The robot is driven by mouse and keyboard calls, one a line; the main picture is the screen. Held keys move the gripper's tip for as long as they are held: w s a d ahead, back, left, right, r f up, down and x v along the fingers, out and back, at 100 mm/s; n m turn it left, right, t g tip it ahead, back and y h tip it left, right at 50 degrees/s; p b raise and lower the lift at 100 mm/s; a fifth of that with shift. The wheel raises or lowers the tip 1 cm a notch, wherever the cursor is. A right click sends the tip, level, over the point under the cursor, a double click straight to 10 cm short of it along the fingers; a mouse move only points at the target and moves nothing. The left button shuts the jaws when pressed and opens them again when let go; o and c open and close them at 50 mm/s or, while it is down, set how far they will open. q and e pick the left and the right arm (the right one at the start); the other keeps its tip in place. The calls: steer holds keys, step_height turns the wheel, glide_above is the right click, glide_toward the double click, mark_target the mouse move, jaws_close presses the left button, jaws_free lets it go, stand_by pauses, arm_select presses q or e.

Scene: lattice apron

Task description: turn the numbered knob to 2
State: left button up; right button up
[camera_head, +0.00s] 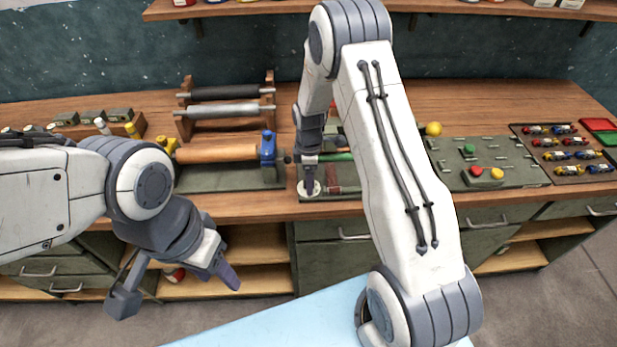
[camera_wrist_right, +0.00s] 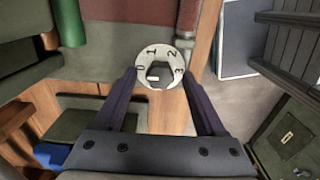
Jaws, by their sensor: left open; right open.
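The numbered knob (camera_wrist_right: 160,68) is a white dial marked 0, 1, 2 and 3 with a dark grey middle part. A small white mark shows at the lower left of that middle part; I cannot tell which number it indicates. In the head view the dial (camera_head: 309,188) is a pale disc at the bench's front edge. My right gripper (camera_wrist_right: 160,76) is open, with a finger at each side of the dial; whether they touch it is unclear. In the head view it (camera_head: 310,176) points down over the dial. My left gripper (camera_head: 176,291) is open and empty, in front of the bench.
Left of the knob are rollers on a wooden stand (camera_head: 228,108) and a brown cylinder with a blue end (camera_head: 215,153). To the right are a grey-green board (camera_head: 520,165) with coloured knobs and a tray (camera_head: 524,137) of small bottles. A light blue surface (camera_head: 290,318) lies in front.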

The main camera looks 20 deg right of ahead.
jaws_close()
steer(key=shift+m, duration=0.4)
steer(key=m+b, duration=0.1)
steer(key=m, duration=0.3)
steer(key=shift+m+b, duration=0.35)
steer(key=shift+m, duration=0.05)
steer(key=m+b, duration=0.1)
steer(key=m, duration=0.5)
steer(key=m+b, duration=0.1)
steer(key=m, duration=0.5)
steer(key=shift+w+m, duration=0.1)
steer(key=shift+m, duration=0.2)
steer(key=m, duration=0.5)
steer(key=shift+r+b, duration=0.1)
steer(key=shift+b, duration=0.25)
steer(key=shift+m, duration=0.4)
